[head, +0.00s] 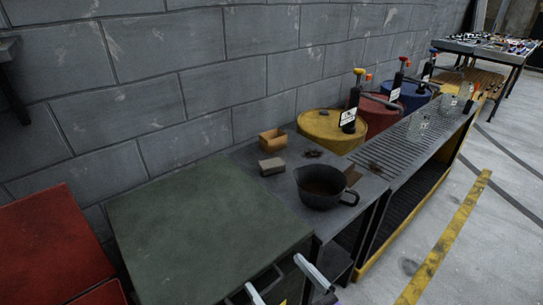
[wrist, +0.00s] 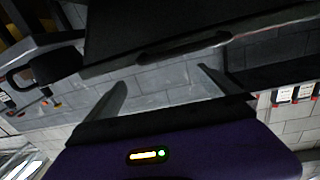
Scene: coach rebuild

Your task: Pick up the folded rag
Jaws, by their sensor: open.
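A small grey-beige block-like thing (head: 271,166), possibly the folded rag, lies on the grey table (head: 243,156) in the head view; I cannot tell for sure that it is cloth. It sits left of a dark pot with a handle (head: 321,187) and in front of an open orange-brown box (head: 272,141). My gripper (head: 273,271) is at the bottom of the head view, nearer to me than the table and well apart from the block. Its fingers are spread and empty, also in the wrist view (wrist: 162,76). The block cannot be made out in the wrist view.
A green-topped cabinet (head: 200,225) stands left of the table, a red one (head: 50,250) farther left. A brown block (head: 351,175) lies behind the pot. Yellow (head: 325,128), red and blue drums with pumps stand by the block wall. Open floor lies right.

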